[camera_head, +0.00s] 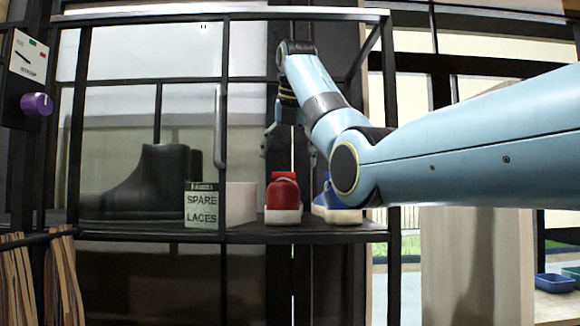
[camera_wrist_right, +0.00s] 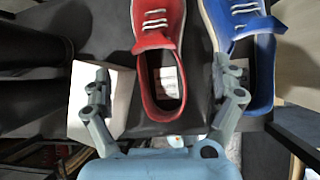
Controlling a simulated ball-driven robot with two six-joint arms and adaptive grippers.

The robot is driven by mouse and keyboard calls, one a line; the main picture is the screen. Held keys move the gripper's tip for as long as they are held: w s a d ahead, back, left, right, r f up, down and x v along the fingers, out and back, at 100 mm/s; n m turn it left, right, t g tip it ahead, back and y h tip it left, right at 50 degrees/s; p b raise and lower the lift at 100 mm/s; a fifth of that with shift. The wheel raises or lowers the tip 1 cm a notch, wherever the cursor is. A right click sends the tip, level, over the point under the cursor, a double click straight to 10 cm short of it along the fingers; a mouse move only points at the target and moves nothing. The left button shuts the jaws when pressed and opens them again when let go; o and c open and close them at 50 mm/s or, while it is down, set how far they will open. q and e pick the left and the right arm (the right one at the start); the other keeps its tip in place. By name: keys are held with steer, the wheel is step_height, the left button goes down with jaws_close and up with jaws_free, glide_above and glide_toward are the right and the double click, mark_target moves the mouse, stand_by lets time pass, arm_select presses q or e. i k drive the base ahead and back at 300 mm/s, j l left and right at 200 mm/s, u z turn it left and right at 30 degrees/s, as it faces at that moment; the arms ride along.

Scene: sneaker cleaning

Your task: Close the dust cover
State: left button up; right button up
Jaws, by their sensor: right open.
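The dust cover (camera_head: 222,90) appears to be a clear panel with a dark frame and a vertical grey handle (camera_head: 218,126). It stands across the left part of the shelf, and the right part is open. A red sneaker (camera_head: 283,202) and a blue sneaker (camera_head: 330,199) stand in the open part, and both show in the right wrist view. My right gripper (camera_head: 290,142) is open and empty above the red sneaker, to the right of the handle. In the right wrist view, its fingers (camera_wrist_right: 165,98) are spread on either side of the red sneaker's heel. My left gripper is out of view.
A purple knob (camera_head: 37,104) is at the far left.

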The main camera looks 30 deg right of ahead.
mark_target(221, 92)
steer(key=k+j, duration=0.3)
steer(key=k, duration=0.15)
steer(key=k+j, duration=0.35)
steer(key=k, duration=0.15)
